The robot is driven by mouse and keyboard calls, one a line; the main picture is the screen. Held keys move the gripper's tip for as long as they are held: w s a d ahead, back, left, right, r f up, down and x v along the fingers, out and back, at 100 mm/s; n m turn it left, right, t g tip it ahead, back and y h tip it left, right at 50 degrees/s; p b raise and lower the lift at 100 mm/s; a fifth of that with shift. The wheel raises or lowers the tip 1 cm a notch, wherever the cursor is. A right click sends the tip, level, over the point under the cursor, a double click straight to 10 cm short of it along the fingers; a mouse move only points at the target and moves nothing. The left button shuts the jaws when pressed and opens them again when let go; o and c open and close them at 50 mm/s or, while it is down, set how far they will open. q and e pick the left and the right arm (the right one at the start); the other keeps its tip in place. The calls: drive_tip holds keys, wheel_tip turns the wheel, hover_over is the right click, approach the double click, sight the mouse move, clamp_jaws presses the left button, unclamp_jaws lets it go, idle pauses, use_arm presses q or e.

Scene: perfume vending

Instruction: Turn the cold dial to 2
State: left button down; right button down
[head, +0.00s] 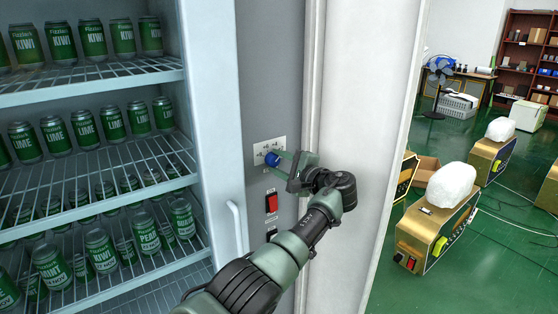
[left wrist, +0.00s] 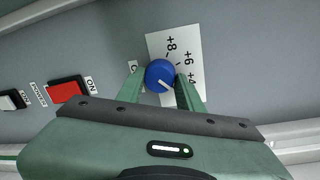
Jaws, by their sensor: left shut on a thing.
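The cold dial is a blue round knob (head: 271,159) on a white scale plate (head: 262,150) on the grey panel beside the fridge shelves. My left gripper (head: 284,164) reaches it from the right. In the left wrist view, its two green fingers (left wrist: 160,82) stand on either side of the blue knob (left wrist: 158,72) and grip it. A white pointer line on the knob points to the lower right in that view. The marks +8, +6 and +4 show on the plate; a 2 cannot be made out. My right gripper is not in view.
A red switch (head: 271,203) sits below the dial, with a dark switch (head: 271,233) under it. A fridge door handle (head: 235,227) is to the left. Green cans (head: 103,249) fill the shelves. A white door panel (head: 365,130) stands close on the right.

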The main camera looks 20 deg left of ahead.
use_arm(q)
drive_tip(key=shift+r+m, duration=0.2)
drive_tip(key=shift+m, duration=0.8)
drive_tip(key=c, duration=1.2)
unclamp_jaws()
drive_tip(key=shift+o, duration=1.4)
drive_tip(key=shift+a, duration=0.1)
drive_tip(key=shift+w+f, duration=0.1)
drive_tip(key=shift+f, duration=0.1)
drive_tip(key=b+v, duration=0.1)
drive_tip(key=v, duration=0.6)
drive_tip(key=shift+s+d+b, duration=0.2)
drive_tip(key=shift+d+b, duration=0.15)
drive_tip(key=shift+b, duration=0.05)
